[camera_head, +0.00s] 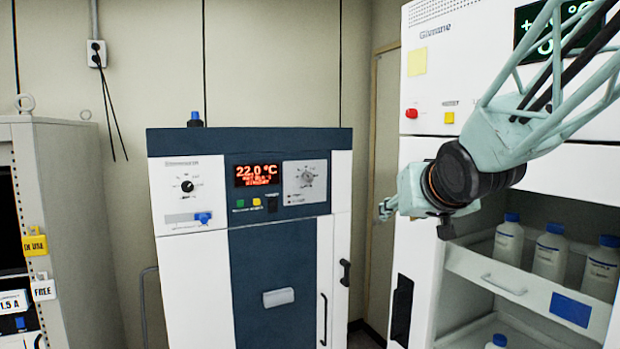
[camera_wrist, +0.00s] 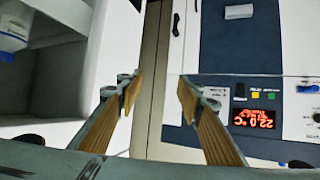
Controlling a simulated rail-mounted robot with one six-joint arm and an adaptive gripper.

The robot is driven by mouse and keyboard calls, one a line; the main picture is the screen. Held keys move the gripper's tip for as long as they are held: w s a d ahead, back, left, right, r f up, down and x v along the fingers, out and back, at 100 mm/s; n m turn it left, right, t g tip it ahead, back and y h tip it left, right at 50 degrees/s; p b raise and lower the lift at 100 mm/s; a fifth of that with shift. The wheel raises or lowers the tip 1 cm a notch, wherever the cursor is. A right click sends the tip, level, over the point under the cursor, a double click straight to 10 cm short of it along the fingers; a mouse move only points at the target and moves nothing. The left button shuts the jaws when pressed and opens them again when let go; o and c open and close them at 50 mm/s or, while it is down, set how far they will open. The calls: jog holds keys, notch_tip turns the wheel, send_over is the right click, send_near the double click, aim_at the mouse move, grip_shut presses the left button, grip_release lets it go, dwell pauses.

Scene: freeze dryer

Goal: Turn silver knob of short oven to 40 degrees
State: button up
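The short oven (camera_head: 275,255) is white and dark blue and stands in the middle of the head view. Its red display (camera_head: 257,174) reads 22.0 °C. The silver knob (camera_head: 306,177) sits on a pale dial panel right of the display; its setting is too small to read. In the wrist view the oven shows upside down with its display (camera_wrist: 254,118), and the right finger seems to hide the silver knob. My gripper (camera_head: 385,209) is right of the oven, apart from the knob. In the wrist view, its fingers (camera_wrist: 158,88) are apart with nothing between them.
A black knob (camera_head: 187,186) and blue switch (camera_head: 203,217) are on the oven's left panel. A tall white cabinet (camera_head: 421,252) stands at right with a drawer of bottles (camera_head: 551,249). A grey cabinet (camera_head: 75,210) stands at left. The space before the oven front looks clear.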

jog(key=w+a+r+n+t+y, duration=0.1)
jog(key=w+a+r+t+y, duration=0.15)
jog(key=w+a, duration=0.7)
jog(key=n+y+p, duration=0.2)
jog(key=y, duration=0.3)
send_near(309, 177)
jog(key=shift+f+v, duration=0.15)
jog(key=shift+v, duration=0.9)
jog(key=shift+f+v, duration=0.2)
jog(key=shift+v, duration=0.85)
jog(key=shift+w, duration=0.1)
jog(key=shift+r+p+x, duration=0.2)
jog(key=shift+p+x, duration=0.2)
jog(key=shift+x, duration=6.4)
jog(key=shift+r, duration=0.1)
